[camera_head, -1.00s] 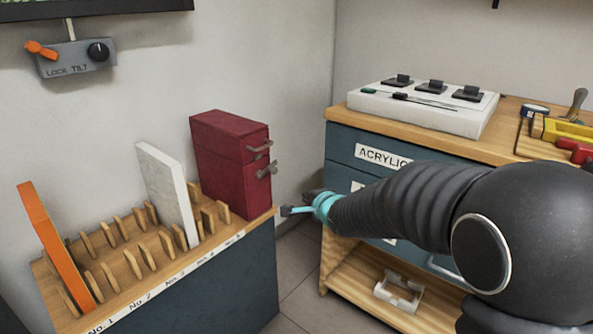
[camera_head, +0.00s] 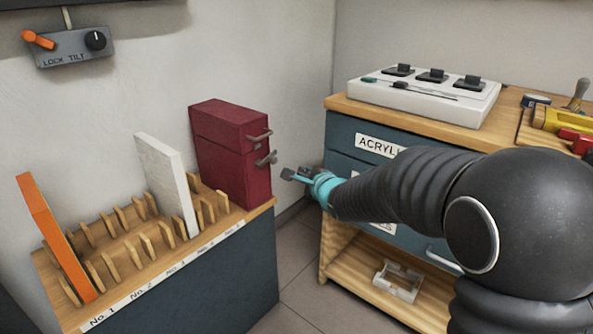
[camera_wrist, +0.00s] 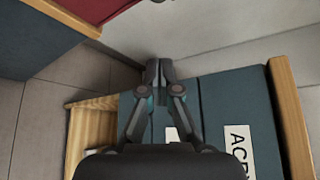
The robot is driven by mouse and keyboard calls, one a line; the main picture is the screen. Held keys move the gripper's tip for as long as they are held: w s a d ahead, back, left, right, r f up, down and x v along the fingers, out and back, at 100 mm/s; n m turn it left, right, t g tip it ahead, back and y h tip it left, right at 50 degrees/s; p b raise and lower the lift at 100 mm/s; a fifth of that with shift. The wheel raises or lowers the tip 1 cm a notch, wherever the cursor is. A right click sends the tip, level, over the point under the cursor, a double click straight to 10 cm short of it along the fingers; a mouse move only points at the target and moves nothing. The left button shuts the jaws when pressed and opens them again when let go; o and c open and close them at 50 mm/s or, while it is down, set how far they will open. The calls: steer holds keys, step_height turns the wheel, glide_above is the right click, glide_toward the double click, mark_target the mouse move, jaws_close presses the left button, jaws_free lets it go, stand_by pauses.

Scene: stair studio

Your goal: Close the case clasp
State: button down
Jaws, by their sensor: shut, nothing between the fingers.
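The dark red case (camera_head: 230,158) stands upright at the right end of the slotted wooden rack. A seam runs across it below its upper part. The metal clasp (camera_head: 264,152) is on its right-hand face, with one grey piece above the seam and another below it. Whether the two pieces are hooked together is too small to tell. My gripper (camera_head: 286,174) is just right of the clasp, apart from it, its fingers shut and empty. In the wrist view the shut fingertips (camera_wrist: 159,68) show, with the case's red edge (camera_wrist: 88,8) at top left.
The rack (camera_head: 130,245) also holds an orange panel (camera_head: 52,235) and a white panel (camera_head: 167,185). A blue drawer cabinet (camera_head: 345,140) with a white switch box (camera_head: 425,100) on top stands right, near my arm. A floor gap separates rack and cabinet.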

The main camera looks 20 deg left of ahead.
mark_target(269, 160)
steer(key=x, duration=0.9)
steer(key=s+a+r, duration=0.2)
steer(key=s, duration=0.1)
steer(key=shift+w, duration=0.1)
